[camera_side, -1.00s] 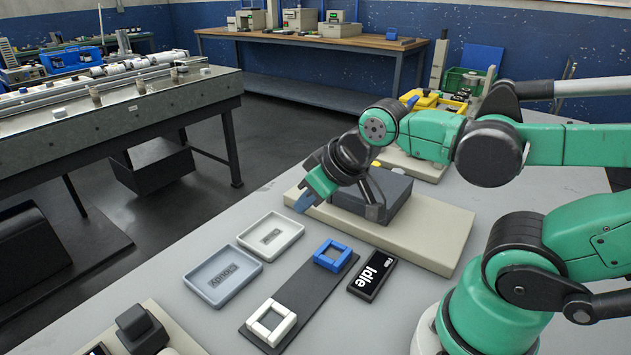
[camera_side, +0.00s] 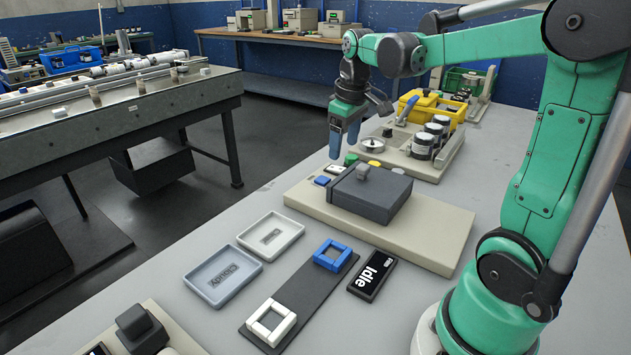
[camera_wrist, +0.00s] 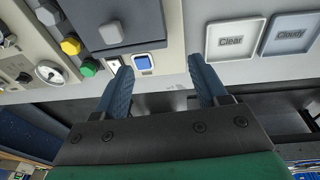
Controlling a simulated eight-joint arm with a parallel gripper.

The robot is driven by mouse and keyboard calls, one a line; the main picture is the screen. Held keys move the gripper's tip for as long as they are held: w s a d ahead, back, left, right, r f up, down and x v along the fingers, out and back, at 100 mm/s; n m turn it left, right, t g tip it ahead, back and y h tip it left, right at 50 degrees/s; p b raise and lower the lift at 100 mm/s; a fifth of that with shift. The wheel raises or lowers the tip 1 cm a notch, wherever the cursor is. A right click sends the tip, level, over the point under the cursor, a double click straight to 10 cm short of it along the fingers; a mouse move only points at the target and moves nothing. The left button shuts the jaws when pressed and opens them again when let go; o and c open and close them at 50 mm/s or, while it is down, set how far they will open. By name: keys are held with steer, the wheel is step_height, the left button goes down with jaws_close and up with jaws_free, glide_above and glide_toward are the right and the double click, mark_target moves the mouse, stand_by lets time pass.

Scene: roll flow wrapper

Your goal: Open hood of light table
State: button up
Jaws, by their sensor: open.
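The light table is a beige base (camera_side: 440,225) with a dark grey box-like hood (camera_side: 372,200) lying shut on it. A small grey knob (camera_side: 362,171) stands on the hood's top. In the wrist view the hood (camera_wrist: 130,15) and its knob (camera_wrist: 111,33) are at the top. My gripper (camera_side: 338,148) points down with blue fingers, above and beyond the hood's left end, apart from it. In the wrist view my gripper (camera_wrist: 165,80) has its fingers spread wide with nothing between them.
White (camera_side: 298,224) and grey (camera_side: 187,281) trays and an "Idle" display (camera_side: 381,262) lie in front.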

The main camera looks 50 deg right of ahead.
steer(key=g, duration=0.1)
glide_above(363, 166)
steer(key=shift+a+f+y, duration=0.15)
steer(key=shift+f+y, duration=0.15)
steer(key=shift+f, duration=0.35)
steer(key=shift+d+f+g, duration=0.2)
steer(key=shift+g, duration=0.1)
steer(key=shift+f, duration=2.7)
jaws_close()
